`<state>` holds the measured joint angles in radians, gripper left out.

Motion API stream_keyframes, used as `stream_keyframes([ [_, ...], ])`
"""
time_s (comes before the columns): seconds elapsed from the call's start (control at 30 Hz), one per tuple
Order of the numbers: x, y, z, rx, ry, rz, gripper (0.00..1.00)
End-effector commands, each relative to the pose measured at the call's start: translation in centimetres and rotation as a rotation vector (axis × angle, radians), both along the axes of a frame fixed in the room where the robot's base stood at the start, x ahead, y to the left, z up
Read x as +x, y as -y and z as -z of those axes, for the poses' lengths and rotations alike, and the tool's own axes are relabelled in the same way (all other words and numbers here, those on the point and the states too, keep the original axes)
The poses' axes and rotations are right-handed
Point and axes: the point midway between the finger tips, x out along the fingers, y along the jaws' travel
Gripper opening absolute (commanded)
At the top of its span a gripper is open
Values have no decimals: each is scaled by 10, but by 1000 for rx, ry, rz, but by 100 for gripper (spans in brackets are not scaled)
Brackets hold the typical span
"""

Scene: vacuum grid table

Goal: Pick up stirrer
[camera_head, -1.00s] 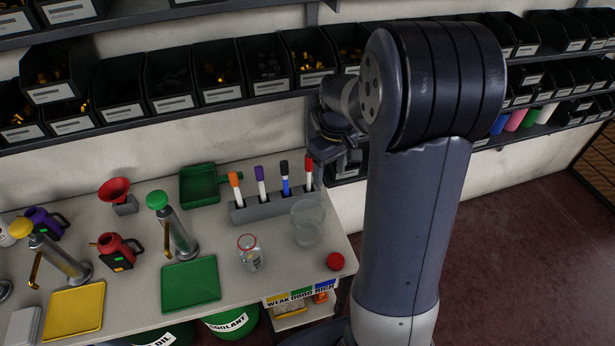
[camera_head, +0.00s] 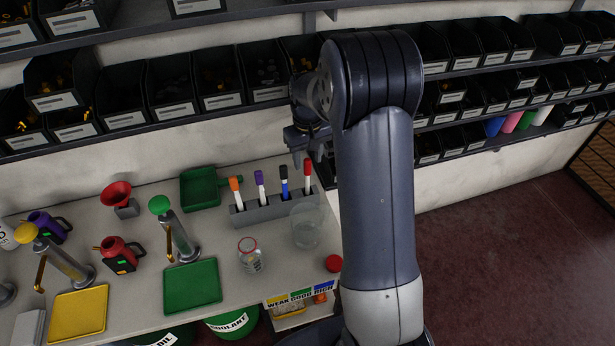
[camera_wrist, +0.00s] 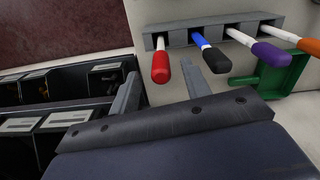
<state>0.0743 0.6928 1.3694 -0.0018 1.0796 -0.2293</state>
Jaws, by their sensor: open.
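No thing is plainly marked as the stirrer. A grey rack (camera_head: 265,211) holds upright marker-like sticks: orange (camera_head: 234,184), purple (camera_head: 258,176), black-topped with a blue body (camera_head: 284,170) and red (camera_head: 307,167). I cannot tell whether one of these is the stirrer. My gripper (camera_head: 306,158) is open and empty, above and behind the red end of the rack. In the wrist view, the red-topped stick (camera_wrist: 160,66) shows between the two fingers of my gripper (camera_wrist: 161,72), with the black one (camera_wrist: 215,60) just right of them. Contact does not show.
A clear beaker (camera_head: 306,224), a glass jar (camera_head: 249,254) and a red cap (camera_head: 333,263) stand before the rack. A green scoop-like tray (camera_head: 200,188) lies left of it. Shelves of black bins (camera_head: 170,88) run along the wall behind.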

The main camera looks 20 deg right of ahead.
Motion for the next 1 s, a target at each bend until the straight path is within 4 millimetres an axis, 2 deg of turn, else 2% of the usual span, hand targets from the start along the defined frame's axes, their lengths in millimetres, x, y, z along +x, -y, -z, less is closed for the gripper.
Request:
stream_keyframes([
  [0.4, -2, -1, 53, 1, -2, -1, 45],
  [0.7, -1, -1, 59, 1, 1, -1, 45],
  [1.0, -1, -1, 59, 1, 1, -2, 21],
])
